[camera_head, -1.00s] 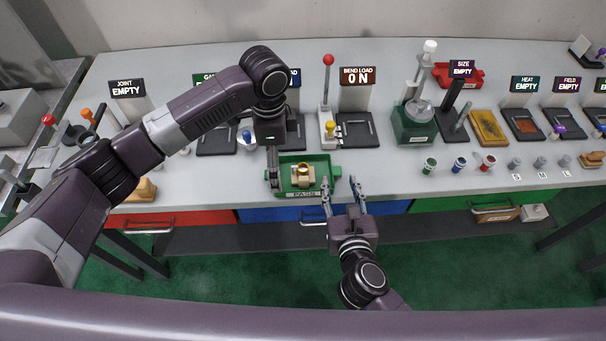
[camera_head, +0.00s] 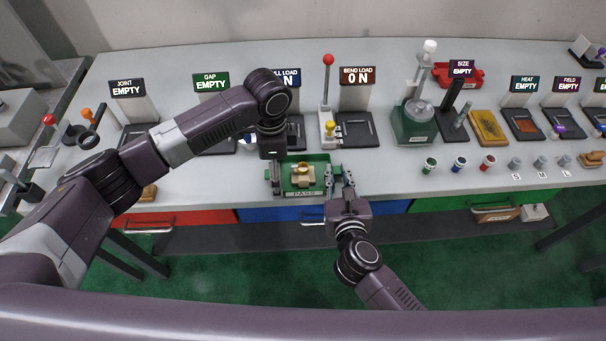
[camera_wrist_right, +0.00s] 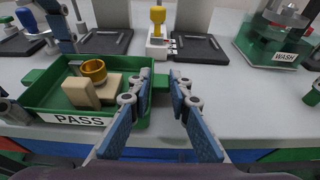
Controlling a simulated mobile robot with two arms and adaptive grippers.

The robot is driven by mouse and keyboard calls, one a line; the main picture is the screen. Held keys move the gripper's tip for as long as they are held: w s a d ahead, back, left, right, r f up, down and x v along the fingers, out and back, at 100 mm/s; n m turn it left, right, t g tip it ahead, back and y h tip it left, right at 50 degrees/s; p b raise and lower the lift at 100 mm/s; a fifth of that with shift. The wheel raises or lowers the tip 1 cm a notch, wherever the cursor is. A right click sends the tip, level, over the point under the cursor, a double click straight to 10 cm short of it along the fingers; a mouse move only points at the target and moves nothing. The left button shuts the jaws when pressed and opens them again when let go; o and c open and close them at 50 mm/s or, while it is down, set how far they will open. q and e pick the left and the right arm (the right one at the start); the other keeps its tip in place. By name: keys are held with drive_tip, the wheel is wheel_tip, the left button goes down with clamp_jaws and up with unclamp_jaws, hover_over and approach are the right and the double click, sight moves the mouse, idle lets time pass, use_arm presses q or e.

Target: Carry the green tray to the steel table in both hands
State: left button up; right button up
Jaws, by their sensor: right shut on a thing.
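The green tray (camera_head: 320,160) sits on the grey bench near its front edge, labelled PASS. It holds tan block-like parts and a gold ring (camera_head: 302,169); the tray (camera_wrist_right: 45,98) also shows in the right wrist view. My right gripper (camera_head: 341,178) is at the tray's right side, its blue-padded fingers (camera_wrist_right: 165,88) closed around the handle there. My left gripper (camera_head: 275,178) points down at the tray's left end; its arm hides part of it, and I cannot tell whether its fingers are closed. I cannot identify the steel table for sure.
Behind the tray stand a red-knobbed lever (camera_head: 328,95), a bend load station (camera_head: 357,128) and a green wash device (camera_head: 415,125). Small coloured canisters (camera_head: 459,164) stand to the right. A grey metallic surface (camera_head: 25,60) lies at far left. Green floor is clear in front.

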use_arm(q)
drive_tip(key=c, duration=0.3)
use_arm(e)
clamp_jaws()
use_arm(q)
drive_tip(key=shift+r, duration=0.1)
use_arm(e)
drive_tip(key=shift+r, duration=0.1)
use_arm(q)
wheel_tip(320, 180, up, 5)
drive_tip(key=p, duration=0.5)
use_arm(e)
wheel_tip(320, 180, up, 5)
